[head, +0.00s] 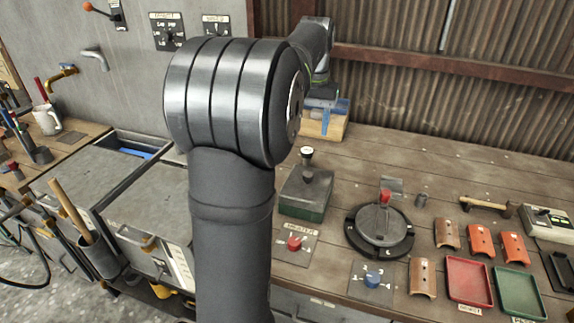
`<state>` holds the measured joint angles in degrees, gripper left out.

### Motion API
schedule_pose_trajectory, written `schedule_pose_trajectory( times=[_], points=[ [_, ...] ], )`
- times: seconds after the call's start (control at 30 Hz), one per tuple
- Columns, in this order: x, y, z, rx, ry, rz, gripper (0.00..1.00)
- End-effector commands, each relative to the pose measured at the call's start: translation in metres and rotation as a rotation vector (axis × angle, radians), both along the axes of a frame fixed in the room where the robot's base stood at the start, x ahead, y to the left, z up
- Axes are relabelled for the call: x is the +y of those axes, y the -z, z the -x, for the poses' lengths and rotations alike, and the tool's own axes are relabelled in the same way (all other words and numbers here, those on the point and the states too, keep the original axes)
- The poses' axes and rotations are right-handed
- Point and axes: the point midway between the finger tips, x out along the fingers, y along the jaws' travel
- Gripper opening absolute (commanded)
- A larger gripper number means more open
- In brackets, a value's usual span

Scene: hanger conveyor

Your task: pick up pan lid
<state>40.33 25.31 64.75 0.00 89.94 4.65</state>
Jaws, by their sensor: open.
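The pan lid (381,224) is a grey disc with a red knob (385,196). It sits in a round black-rimmed fixture on the wooden bench, right of centre in the head view. A small grey plate stands just behind the knob. My gripper (323,92) shows small and dark at the far end of my arm. It is open, and its fingertips are hard to make out. It is behind and to the left of the lid, well apart from it.
A wooden block (324,127) with a blue item stands below my gripper. A green-based box with a black knob (306,190) is left of the lid. Curved orange-brown pieces (481,241), a red tray (469,281), a green tray (520,294) and a hammer (482,203) lie to the right.

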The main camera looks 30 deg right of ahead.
Motion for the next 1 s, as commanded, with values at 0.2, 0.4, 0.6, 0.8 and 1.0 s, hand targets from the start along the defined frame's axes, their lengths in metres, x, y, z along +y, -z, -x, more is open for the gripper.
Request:
schedule_pose_trajectory(
  times=[0.2, 0.4, 0.6, 0.8, 1.0],
  points=[
    [0.006, -0.006, 0.0, -0.013, 0.099, 0.029, 0.52],
    [0.017, -0.016, 0.0, -0.052, 0.315, 0.084, 0.52],
    [0.019, -0.009, 0.0, -0.066, 0.395, 0.101, 0.52],
    [0.014, 0.032, -0.001, -0.063, 0.394, 0.1, 0.52],
    [0.009, 0.074, -0.003, -0.064, 0.393, 0.099, 0.52]
  ],
)
